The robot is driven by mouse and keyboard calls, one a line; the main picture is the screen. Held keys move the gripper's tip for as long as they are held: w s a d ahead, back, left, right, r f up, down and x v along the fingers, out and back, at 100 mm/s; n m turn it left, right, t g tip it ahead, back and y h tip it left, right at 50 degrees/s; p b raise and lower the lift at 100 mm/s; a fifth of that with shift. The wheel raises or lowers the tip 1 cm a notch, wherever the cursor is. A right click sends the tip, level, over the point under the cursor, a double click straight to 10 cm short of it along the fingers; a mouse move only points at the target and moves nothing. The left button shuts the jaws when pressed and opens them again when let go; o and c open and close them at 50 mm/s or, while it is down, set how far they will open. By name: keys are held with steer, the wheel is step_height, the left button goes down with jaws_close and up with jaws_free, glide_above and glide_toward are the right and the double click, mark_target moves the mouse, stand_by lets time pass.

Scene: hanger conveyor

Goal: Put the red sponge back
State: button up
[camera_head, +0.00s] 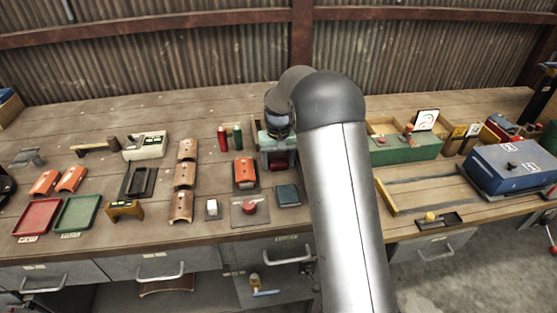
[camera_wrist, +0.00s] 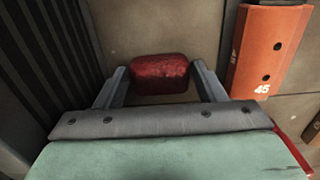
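The red sponge (camera_wrist: 160,70) is a dark red, rounded block at the top middle of the wrist view. My gripper (camera_wrist: 160,75) has one finger on each side of it, and both fingers appear to touch its sides. In the head view my gripper (camera_head: 278,150) is low over the middle of the workbench, with a dark red patch of the sponge (camera_head: 278,163) showing at it. My arm hides the bench behind and to the right. I cannot tell whether the sponge rests on a surface or hangs clear of it.
An orange block marked 45 (camera_wrist: 268,50) stands close to the right in the wrist view. Red and green cylinders (camera_head: 229,138), a red knob on a plate (camera_head: 249,208) and a dark teal block (camera_head: 288,195) surround my gripper.

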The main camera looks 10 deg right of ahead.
mark_target(279, 161)
steer(key=shift+o, duration=0.6)
steer(key=shift+r, duration=0.15)
steer(key=shift+r, duration=0.25)
step_height(279, 161, up, 12)
steer(key=s+f, duration=0.2)
steer(key=s, duration=1.6)
steer(key=s+f, duration=0.3)
steer(key=s, duration=1.5)
steer(key=shift+s+a+n+b, duration=0.2)
steer(key=shift+a+n+b, duration=0.05)
steer(key=shift+n+b, duration=0.15)
